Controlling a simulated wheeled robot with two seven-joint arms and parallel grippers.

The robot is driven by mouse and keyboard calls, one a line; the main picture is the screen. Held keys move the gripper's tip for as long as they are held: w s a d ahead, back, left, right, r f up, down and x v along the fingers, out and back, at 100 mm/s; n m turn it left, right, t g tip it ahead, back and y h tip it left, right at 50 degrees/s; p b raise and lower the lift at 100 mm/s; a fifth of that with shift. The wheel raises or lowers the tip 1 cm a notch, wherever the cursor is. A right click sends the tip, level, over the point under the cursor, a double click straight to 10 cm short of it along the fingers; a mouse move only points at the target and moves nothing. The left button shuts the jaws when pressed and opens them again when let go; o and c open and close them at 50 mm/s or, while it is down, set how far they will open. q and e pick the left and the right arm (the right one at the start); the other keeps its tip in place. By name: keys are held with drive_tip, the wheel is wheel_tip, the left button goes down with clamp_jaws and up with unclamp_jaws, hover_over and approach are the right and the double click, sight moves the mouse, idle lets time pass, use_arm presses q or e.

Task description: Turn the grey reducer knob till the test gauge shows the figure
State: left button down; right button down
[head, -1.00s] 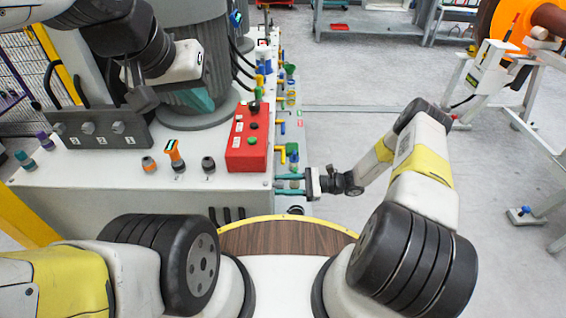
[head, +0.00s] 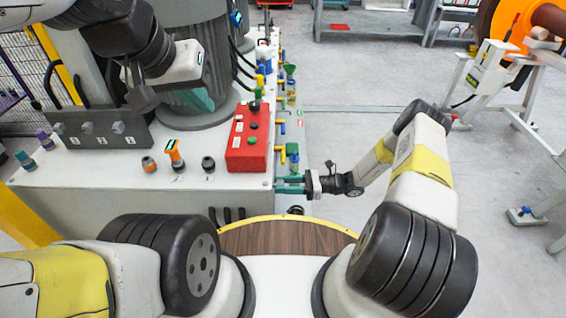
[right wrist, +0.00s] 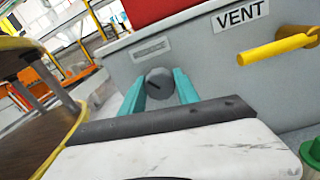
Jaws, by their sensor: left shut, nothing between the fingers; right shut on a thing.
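The grey reducer knob (right wrist: 160,83) shows in the right wrist view, on the grey panel below a small slotted label plate. It is round, with a dark slanted mark on its face. My right gripper (right wrist: 158,92) has its teal fingers on either side of the knob and is shut on it. In the head view the right gripper (head: 289,184) is at the right side of the bench, and the knob is hidden there. My left gripper (head: 198,99) is shut and empty in front of the grey column. I cannot make out a test gauge reading.
A yellow lever (right wrist: 278,48) sticks out right of the knob under the VENT label (right wrist: 240,16). A red control box (head: 248,140) stands on the bench (head: 90,178) above my right gripper. Several coloured valves line the bench's right side.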

drive_tip(key=m, duration=0.4)
drive_tip(key=shift+m, duration=0.3)
drive_tip(key=m, duration=0.3)
drive_tip(key=shift+m, duration=0.4)
drive_tip(key=m, duration=0.4)
drive_tip(key=shift+m, duration=0.3)
drive_tip(key=shift+w+f+m+t, duration=0.1)
drive_tip(key=shift+m+t, duration=0.3)
drive_tip(key=shift+m, duration=1.9)
drive_tip(key=c, duration=0.9)
unclamp_jaws()
